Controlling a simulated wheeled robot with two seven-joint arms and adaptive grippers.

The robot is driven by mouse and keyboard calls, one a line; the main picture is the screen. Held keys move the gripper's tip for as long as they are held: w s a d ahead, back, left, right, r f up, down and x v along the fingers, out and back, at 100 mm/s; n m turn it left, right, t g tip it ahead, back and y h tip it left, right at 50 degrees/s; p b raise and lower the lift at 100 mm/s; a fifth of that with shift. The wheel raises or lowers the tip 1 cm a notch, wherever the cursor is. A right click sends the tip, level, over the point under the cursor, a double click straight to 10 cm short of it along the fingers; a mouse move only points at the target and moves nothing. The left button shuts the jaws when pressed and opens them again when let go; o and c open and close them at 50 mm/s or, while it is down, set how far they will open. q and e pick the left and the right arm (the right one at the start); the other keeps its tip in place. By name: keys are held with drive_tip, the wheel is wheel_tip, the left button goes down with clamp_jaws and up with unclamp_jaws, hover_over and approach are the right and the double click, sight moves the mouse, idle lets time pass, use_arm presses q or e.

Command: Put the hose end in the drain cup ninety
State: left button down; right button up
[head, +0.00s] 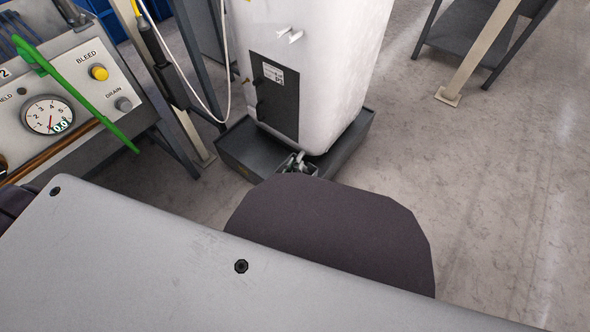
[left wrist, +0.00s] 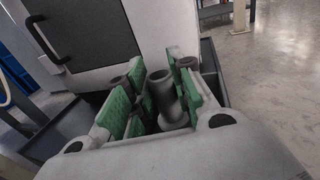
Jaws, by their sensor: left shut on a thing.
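My left gripper (left wrist: 157,82) has green pads, one set on each side of a dark grey tubular piece (left wrist: 172,110) with an open round end, and is shut on it. I cannot tell whether this piece is the hose end or part of the drain cup. In the head view only a small metallic part of my left gripper (head: 297,162) shows, low at the front of a white tank (head: 325,75); my own arm hides the rest. The drain cup cannot be made out clearly. My right gripper is not in view.
The tank stands in a dark tray (head: 236,155). At left is a panel with a gauge (head: 48,116), a yellow BLEED knob (head: 98,73) and a green bar (head: 85,98) across it. A thin white hose (head: 200,100) hangs beside the tank.

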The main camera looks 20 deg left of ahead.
use_arm(q)
drive_tip(key=shift+f, duration=0.25)
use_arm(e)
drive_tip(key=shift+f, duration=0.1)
use_arm(q)
drive_tip(key=c, duration=1.2)
unclamp_jaws()
drive_tip(key=shift+c, duration=0.2)
drive_tip(key=shift+r, duration=0.1)
drive_tip(key=shift+s, duration=0.65)
drive_tip(key=s+a+p, duration=0.1)
drive_tip(key=s+p, duration=0.2)
drive_tip(key=s, duration=0.7)
drive_tip(key=shift+s, duration=0.35)
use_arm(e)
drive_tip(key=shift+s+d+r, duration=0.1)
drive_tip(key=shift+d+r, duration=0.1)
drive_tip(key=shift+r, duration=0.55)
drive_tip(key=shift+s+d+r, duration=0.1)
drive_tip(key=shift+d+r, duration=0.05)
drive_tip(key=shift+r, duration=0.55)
